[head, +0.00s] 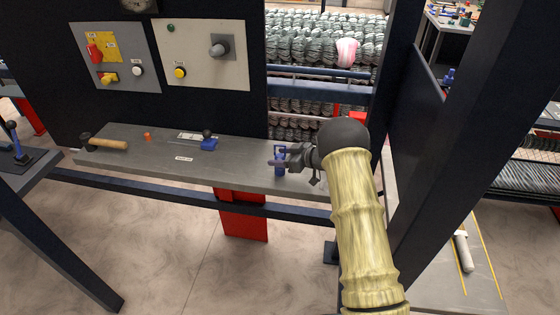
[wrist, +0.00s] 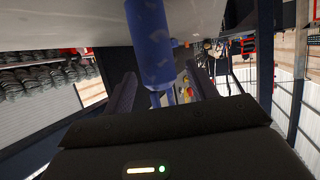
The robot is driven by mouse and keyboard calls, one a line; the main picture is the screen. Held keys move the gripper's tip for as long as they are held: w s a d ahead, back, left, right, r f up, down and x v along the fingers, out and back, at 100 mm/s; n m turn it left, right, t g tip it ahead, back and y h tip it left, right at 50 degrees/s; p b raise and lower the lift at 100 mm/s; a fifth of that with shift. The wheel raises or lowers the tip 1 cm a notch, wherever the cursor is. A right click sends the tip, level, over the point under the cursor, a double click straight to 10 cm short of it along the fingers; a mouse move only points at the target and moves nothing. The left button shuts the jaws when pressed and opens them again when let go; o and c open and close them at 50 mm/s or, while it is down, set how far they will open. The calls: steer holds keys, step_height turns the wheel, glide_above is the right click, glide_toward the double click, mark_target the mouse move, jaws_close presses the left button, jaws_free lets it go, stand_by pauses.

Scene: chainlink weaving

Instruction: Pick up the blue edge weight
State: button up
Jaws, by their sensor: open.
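The blue edge weight (head: 280,170) stands at the front edge of the grey bench, partly hidden behind my gripper in the head view. In the wrist view the blue edge weight (wrist: 152,45) shows as a blue cylinder with thinner blue parts below it in the picture. It lies in line with the gap between my fingers. My gripper (head: 275,162) reaches in from the right at the weight's height. Its two dark fingers also show in the wrist view (wrist: 160,88), spread apart on either side of the weight. I cannot tell whether either finger touches it.
On the grey bench (head: 240,176) lie another blue piece with a dark knob (head: 208,144), a wooden-handled mallet (head: 105,144) and a small orange piece (head: 147,136). A dark post (head: 450,150) rises right of my arm. Control panels (head: 200,55) hang behind the bench.

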steer(key=shift+w+a+f, duration=0.1)
steer(key=shift+a, duration=0.05)
stand_by(0.4)
jaws_close()
step_height(320, 180, up, 10)
steer(key=shift+r+b, duration=0.1)
steer(key=shift+b, duration=0.85)
